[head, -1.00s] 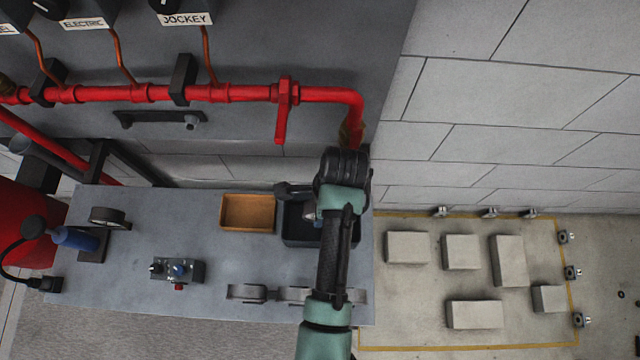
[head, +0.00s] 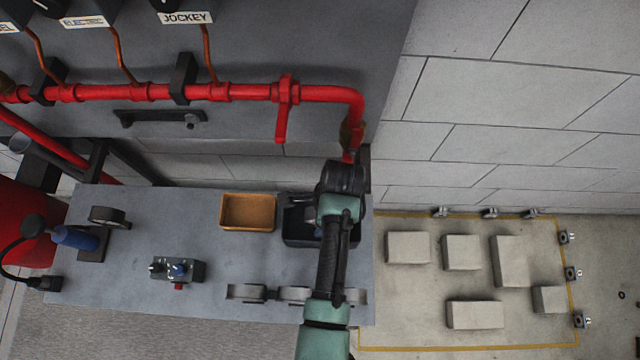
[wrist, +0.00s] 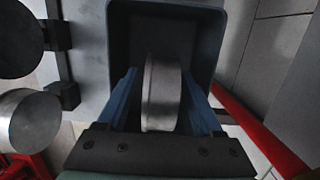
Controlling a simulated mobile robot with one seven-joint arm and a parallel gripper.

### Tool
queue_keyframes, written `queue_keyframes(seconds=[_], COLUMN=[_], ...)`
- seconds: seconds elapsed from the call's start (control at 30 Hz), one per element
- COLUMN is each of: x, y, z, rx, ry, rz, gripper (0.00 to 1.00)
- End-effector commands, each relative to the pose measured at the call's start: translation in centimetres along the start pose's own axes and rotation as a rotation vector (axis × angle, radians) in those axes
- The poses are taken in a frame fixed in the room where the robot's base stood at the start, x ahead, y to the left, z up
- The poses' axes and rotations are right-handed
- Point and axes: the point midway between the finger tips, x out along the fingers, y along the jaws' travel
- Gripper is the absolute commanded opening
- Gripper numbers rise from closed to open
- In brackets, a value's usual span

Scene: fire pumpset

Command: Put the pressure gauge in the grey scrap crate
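In the wrist view a round, metal-rimmed disc, apparently the pressure gauge (wrist: 161,95), stands edge-on between the blue fingers of my gripper (wrist: 159,80). The fingers lie along both of its sides and seem shut on it. Its dial is not visible. Beyond it is the dark grey crate (wrist: 205,22), its open inside facing the camera. In the head view the crate (head: 291,240) sits at the bench's right end, partly hidden by my arm. My gripper is over it there, its fingers and the gauge hidden by my wrist.
An orange-brown tray (head: 247,228) stands left of the crate. Several round grey pieces (head: 247,292) lie along the bench's front edge. A red pipe (head: 230,92) runs behind.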

Motion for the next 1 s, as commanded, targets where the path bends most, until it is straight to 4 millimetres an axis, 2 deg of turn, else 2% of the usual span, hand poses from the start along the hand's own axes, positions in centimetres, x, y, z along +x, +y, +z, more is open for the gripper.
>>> queue_keyframes(seconds=[0.2, 0.33, 0.47, 0.8, 1.0], x=[-0.1, -0.9, -3.1, -10.2, -12.1], y=[0.0, -0.1, -0.1, -0.2, -0.1], z=[0.0, 0.0, 0.0, 0.1, 0.1], rx=[0.0, 0.001, 0.0, 0.0, 0.0], ry=[0.0, 0.0, 0.0, 0.0, -0.001], rz=[0.0, -0.003, -0.005, -0.005, -0.001], gripper=[0.67, 0.67, 0.67, 0.67, 0.67])
